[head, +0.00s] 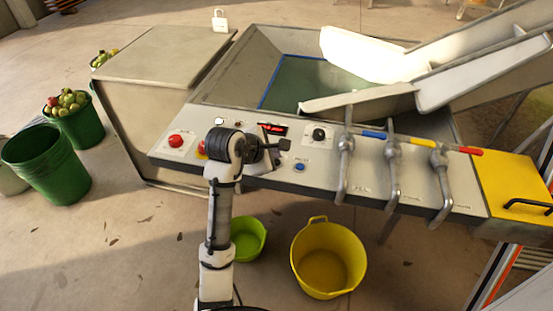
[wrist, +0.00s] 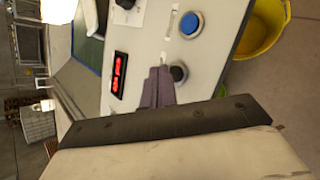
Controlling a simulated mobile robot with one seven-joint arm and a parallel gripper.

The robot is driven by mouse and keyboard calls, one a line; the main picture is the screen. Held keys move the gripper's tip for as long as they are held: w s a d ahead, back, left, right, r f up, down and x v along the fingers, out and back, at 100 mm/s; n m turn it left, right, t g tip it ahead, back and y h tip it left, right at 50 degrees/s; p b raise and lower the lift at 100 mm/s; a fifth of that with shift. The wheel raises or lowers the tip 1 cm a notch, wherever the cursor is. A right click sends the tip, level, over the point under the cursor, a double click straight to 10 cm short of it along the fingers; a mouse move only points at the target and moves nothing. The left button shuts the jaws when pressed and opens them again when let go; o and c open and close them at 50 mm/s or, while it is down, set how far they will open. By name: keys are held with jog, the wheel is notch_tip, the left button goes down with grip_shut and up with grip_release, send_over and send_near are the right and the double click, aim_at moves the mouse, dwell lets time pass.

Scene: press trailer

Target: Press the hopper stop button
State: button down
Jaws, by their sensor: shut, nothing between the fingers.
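The control panel (head: 320,175) runs along the front of the hopper (head: 290,85). A red button (head: 176,140) is at its left end. A second red button with yellow around it (head: 202,149) is partly hidden behind my arm. A blue button (head: 300,167) sits right of my gripper (head: 284,145); it also shows in the wrist view (wrist: 190,23). A black button (wrist: 179,72) is close beside my fingertips in the wrist view. My gripper is shut and empty over the panel. Contact cannot be told. Labels are too small to read, so I cannot tell which button is hopper stop.
A red lit display (head: 272,128) and a black knob (head: 319,133) are on the panel. Several bent metal levers (head: 392,170) stand to the right, by a yellow cover (head: 515,180). A yellow bucket (head: 328,260) and a green tub (head: 247,240) stand on the floor below.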

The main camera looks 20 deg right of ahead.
notch_tip(320, 180, up, 5)
jog(key=p, duration=0.6)
jog(key=shift+p, duration=0.35)
dwell(0.6)
